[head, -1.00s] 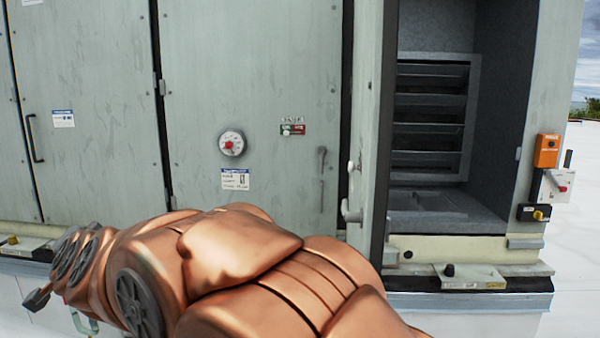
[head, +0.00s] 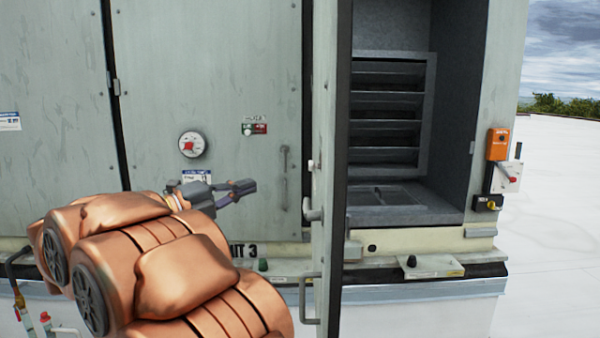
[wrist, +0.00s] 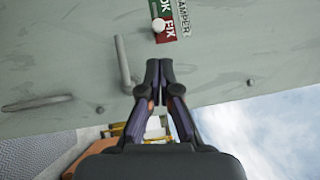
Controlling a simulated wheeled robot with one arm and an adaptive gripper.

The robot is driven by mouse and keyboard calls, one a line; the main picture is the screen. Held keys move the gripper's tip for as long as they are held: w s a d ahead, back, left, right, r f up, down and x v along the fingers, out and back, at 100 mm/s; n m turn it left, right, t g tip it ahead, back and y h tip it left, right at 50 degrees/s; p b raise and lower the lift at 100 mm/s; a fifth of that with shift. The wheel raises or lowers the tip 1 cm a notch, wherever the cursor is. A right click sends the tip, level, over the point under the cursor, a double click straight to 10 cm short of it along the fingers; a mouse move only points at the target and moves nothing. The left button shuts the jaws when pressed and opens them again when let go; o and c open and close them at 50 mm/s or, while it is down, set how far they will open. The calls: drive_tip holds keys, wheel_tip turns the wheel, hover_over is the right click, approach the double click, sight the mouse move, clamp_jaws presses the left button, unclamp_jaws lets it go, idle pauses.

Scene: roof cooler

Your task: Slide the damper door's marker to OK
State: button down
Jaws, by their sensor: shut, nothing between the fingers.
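The damper door (head: 215,80) is the grey panel with the round gauge, and it looks closed. Its small sign (head: 262,128) has a green part at left and a red part at right. The wrist view shows the sign (wrist: 166,38) turned sideways, with OK on green and FIX on red. The white round marker (head: 247,131) sits low on the sign's left part in the head view. In the wrist view the marker (wrist: 158,25) appears near the green-red border; its exact setting is unclear. My gripper (head: 250,187) is shut and empty, below the sign; its fingertips (wrist: 159,62) are apart from the marker.
A door handle (head: 284,178) stands right of my gripper. An open door (head: 326,110) juts out farther right, beside an open compartment (head: 390,207) with louvres. A gauge (head: 192,144) is left of the sign. An orange switch box (head: 498,144) is at far right.

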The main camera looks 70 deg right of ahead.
drive_tip(key=s, duration=0.1)
drive_tip(key=m+g+y, duration=0.1)
drive_tip(key=s+g, duration=0.1)
drive_tip(key=shift+s+a+f+m, duration=0.3)
drive_tip(key=shift+a, duration=0.05)
drive_tip(key=p, duration=0.5)
approach(320, 167)
drive_tip(key=s+d, duration=0.2)
drive_tip(key=s, duration=0.1)
drive_tip(key=shift+w+d+r+p, duration=0.1)
drive_tip(key=shift+d+r+p, duration=0.1)
drive_tip(key=shift+d, duration=0.25)
drive_tip(key=shift+w+d+r+p, duration=0.1)
drive_tip(key=shift+d+r+p, duration=0.1)
drive_tip(key=shift+d, duration=0.3)
